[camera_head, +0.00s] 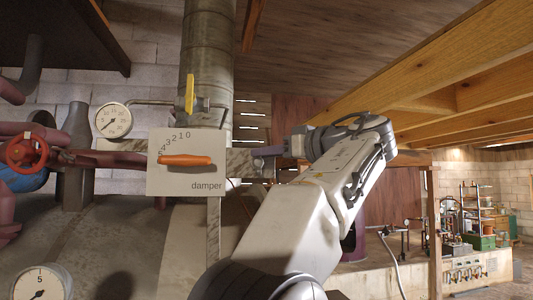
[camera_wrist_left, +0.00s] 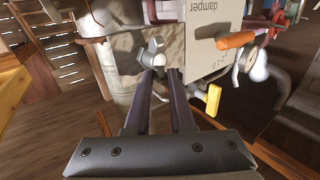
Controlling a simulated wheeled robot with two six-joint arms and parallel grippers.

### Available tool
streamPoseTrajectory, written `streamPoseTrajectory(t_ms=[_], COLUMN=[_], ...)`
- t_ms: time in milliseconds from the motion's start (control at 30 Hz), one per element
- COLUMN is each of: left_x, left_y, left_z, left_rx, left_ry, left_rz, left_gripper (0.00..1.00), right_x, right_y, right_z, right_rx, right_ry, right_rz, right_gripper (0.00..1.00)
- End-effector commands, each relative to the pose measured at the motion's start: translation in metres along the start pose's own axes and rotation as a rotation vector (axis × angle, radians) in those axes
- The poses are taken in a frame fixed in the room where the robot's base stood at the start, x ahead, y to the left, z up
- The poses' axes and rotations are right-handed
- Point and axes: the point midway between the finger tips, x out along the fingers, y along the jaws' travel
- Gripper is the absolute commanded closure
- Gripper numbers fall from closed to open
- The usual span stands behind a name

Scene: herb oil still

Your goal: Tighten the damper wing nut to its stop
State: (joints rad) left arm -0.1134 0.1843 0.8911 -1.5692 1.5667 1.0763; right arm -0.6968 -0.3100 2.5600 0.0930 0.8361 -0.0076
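The square damper plate (camera_head: 185,178) carries a number scale and an orange handle (camera_head: 187,160) that lies level, its left end by the 5. My left gripper (camera_head: 262,153) is to the right of the plate, by a grey bracket (camera_head: 240,163). In the left wrist view, a small metal fitting (camera_wrist_left: 156,44), which looks like the wing nut, sits at the tips of my left gripper (camera_wrist_left: 160,72). The two dark fingers stand apart with a narrow gap. I cannot tell whether they touch the fitting. My right gripper is not in view.
A tall flue pipe (camera_head: 207,60) rises behind the plate, with a yellow lever (camera_head: 190,94) above it. A gauge (camera_head: 113,120) and a red valve wheel (camera_head: 27,152) are at the left. Wooden beams (camera_head: 440,75) cross overhead at the right.

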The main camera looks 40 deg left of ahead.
Motion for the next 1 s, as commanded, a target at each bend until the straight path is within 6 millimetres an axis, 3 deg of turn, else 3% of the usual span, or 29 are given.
streamPoseTrajectory(t_ms=[267, 467, 1000], left_x=[-0.001, -0.001, -0.005], left_y=[0.001, 0.002, 0.007], left_z=[0.003, 0.008, 0.02], left_rx=[0.025, 0.105, 0.509], left_ry=[0.015, 0.07, 0.341], left_rz=[0.0, 0.0, -0.001], left_gripper=[1.0, 1.0, 1.0], right_x=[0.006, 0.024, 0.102], right_y=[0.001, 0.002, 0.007], right_z=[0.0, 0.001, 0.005], right_rx=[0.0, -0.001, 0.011], right_ry=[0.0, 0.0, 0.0], right_rz=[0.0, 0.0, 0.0], right_gripper=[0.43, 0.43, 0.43])
